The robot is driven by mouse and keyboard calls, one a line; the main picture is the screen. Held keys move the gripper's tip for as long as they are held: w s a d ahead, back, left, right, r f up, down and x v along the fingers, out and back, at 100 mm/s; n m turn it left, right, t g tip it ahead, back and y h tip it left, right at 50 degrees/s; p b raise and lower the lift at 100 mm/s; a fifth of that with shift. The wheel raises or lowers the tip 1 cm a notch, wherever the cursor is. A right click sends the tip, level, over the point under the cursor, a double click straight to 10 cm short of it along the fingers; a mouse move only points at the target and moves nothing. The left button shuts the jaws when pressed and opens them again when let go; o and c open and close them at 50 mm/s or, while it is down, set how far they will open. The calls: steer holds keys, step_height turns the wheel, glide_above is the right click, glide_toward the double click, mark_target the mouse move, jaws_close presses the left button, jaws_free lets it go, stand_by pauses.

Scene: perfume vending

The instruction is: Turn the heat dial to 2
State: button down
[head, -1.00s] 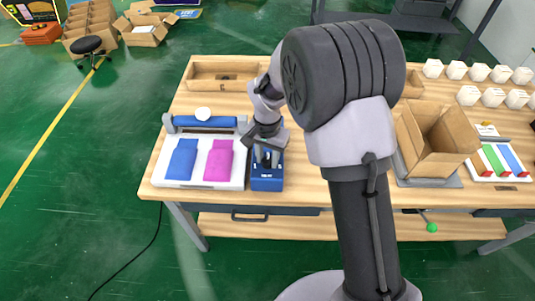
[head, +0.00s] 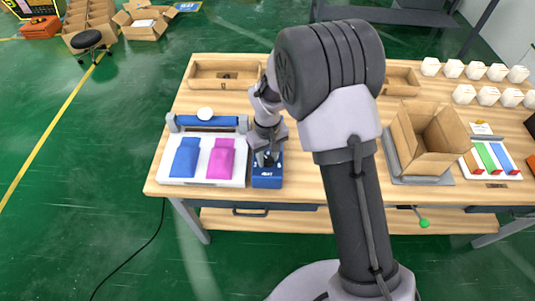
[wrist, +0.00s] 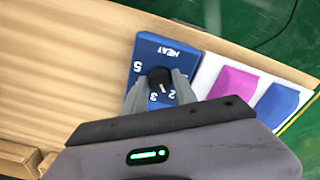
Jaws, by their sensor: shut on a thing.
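The blue heat box (head: 267,181) stands at the table's front edge, right of the white sealer tray. In the wrist view the blue box (wrist: 147,53) shows the word HEAT and the numbers 5, 3 and 2. Its black dial (wrist: 159,77) has a small white mark on the side towards the 2 and 3; the exact setting is hard to read. My gripper (wrist: 160,84) is shut on the dial, one finger on each side. In the head view my gripper (head: 266,157) is over the box's top, and the dial is mostly hidden.
The white tray (head: 240,170) holds a blue pouch (head: 186,158) and a pink pouch (head: 222,158), close left of the box. Wooden trays (head: 225,73) lie behind. An open carton (head: 428,142) stands right of my arm. The table between is clear.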

mark_target(268, 159)
steer(key=shift+n+p, duration=0.3)
steer(key=shift+n, duration=0.5)
steer(key=c, duration=1)
jaws_free()
step_height(268, 159, up, 18)
steer(key=p, duration=0.5)
steer(key=shift+f, duration=0.25)
